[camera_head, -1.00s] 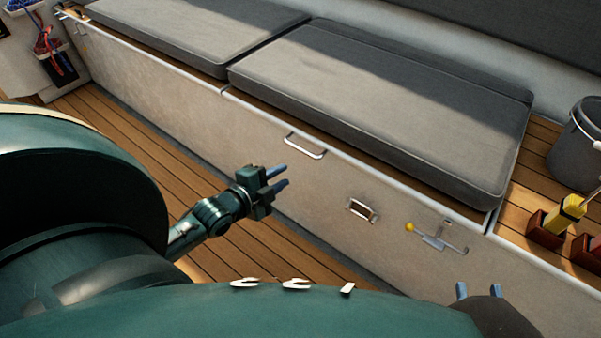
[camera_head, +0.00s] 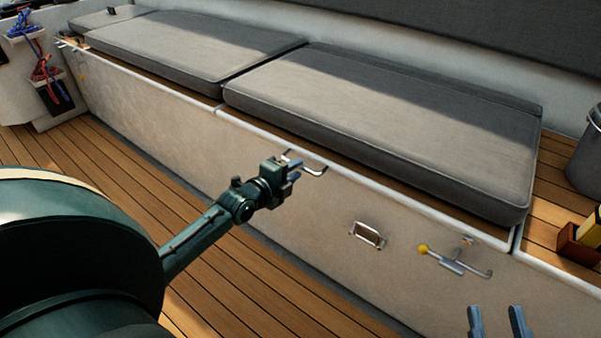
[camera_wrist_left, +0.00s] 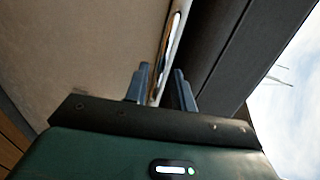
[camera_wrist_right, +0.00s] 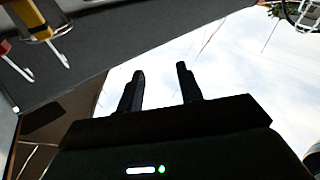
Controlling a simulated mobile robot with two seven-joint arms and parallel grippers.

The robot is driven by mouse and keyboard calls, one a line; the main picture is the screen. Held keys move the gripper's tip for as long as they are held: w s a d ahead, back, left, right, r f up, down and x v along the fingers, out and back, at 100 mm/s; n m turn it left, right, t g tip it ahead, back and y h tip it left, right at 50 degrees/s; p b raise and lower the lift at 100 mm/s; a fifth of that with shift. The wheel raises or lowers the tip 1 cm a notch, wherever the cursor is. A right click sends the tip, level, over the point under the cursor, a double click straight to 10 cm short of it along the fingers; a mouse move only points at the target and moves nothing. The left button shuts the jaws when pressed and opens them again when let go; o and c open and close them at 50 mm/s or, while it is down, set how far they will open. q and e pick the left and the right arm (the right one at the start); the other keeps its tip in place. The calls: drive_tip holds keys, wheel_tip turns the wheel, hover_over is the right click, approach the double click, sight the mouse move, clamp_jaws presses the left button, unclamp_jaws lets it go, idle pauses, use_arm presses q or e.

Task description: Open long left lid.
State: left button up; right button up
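The long bench has a white-rimmed top edge (camera_head: 415,207) that carries grey cushions (camera_head: 380,120); it looks closed. A metal handle (camera_head: 312,171) sits on the front panel just below that edge. My left gripper (camera_head: 295,168) is at the handle's left part, with its fingers apart. I cannot tell whether it touches the handle. The left wrist view shows the fingers (camera_wrist_left: 161,78) open, with a pale edge running beyond the gap. My right gripper (camera_head: 497,318) is open and empty, low at the right. It also shows open in the right wrist view (camera_wrist_right: 160,80).
A recessed pull (camera_head: 367,235) and a latch with a yellow knob (camera_head: 455,262) are on the front panel, right of the handle. A grey bucket (camera_head: 587,160) and a wooden box (camera_head: 577,243) stand at the right. The plank floor (camera_head: 230,300) is clear.

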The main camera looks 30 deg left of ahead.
sight(301, 167)
use_arm(q)
drive_tip(key=shift+b+x, duration=0.45)
drive_tip(key=shift+x, duration=1.1)
clamp_jaws()
